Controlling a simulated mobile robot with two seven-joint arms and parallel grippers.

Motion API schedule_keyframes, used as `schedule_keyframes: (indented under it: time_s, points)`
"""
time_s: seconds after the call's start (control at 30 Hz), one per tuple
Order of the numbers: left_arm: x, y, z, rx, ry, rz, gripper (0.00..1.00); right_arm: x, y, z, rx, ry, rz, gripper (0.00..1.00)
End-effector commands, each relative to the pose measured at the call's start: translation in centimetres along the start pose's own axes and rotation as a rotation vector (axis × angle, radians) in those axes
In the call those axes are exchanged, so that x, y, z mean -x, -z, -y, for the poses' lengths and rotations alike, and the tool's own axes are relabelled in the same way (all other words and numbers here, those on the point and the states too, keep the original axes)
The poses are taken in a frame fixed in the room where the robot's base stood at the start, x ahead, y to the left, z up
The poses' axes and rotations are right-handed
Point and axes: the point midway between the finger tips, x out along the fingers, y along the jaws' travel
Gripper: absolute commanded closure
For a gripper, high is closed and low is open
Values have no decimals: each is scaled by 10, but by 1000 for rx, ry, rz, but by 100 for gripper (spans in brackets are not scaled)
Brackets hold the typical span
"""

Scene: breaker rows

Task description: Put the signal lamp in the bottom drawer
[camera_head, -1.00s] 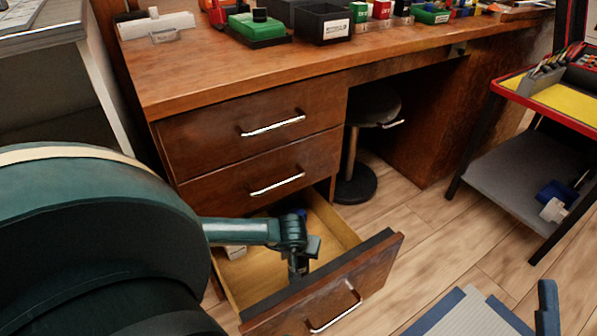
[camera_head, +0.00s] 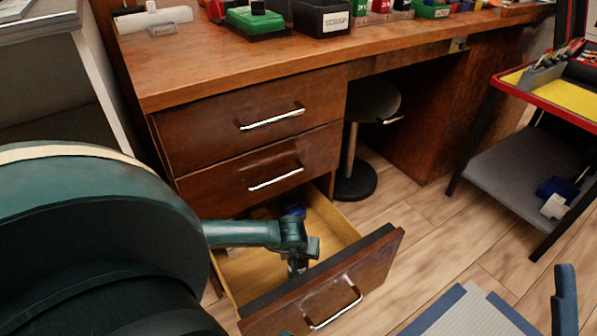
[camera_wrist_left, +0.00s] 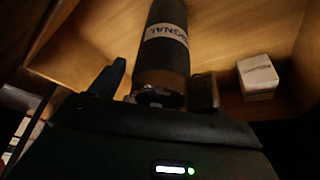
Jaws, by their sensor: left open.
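The signal lamp (camera_wrist_left: 165,55), a dark cylinder with a white label reading SIGNAL, shows in the left wrist view. Its near end is between the fingers of my left gripper (camera_wrist_left: 158,92), which is open. In the head view my left gripper (camera_head: 298,266) points down inside the bottom drawer, near its front panel. The lamp cannot be made out clearly in the head view. The bottom drawer (camera_head: 335,215) is pulled out, with pale wooden walls. Whether the lamp rests on the drawer floor cannot be told for sure. My right gripper is not in view.
A small white box (camera_wrist_left: 257,77) is in the drawer, right of the lamp in the wrist view. A blue item (camera_head: 295,211) shows near the drawer's back. Two upper drawers are shut. A stool (camera_head: 372,105) and a cart (camera_head: 510,180) stand to the right.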

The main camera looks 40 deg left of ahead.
Motion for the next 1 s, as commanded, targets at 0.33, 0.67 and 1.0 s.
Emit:
schedule_keyframes:
  time_s: [0.33,0.67,1.0]
  points:
    - [36,3,0,-4,0,0,24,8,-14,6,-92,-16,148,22]
    - [104,3,0,-3,0,0,24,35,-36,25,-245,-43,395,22]
    - [123,1,0,0,0,0,24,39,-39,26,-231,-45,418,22]
